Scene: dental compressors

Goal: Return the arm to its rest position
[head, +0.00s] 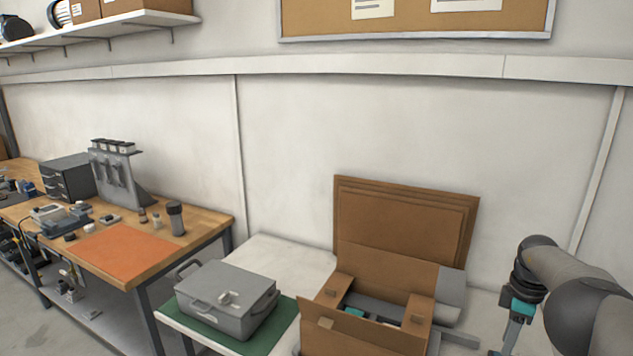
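My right arm comes in from the right edge in the head view. Its grey links bend down at a dark wrist with a teal band. My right gripper (505,345) points down at the bottom edge, to the right of an open cardboard box (362,338). Its fingertips are too small and cut off to show whether they are open or shut, or whether they hold anything. My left arm and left gripper are out of view.
The box has raised flaps and dark and teal contents. A grey metal case (226,300) sits on a green mat (284,318) on the white table (290,255). A wooden workbench (205,222) with an orange mat (122,250) and several tools stands left.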

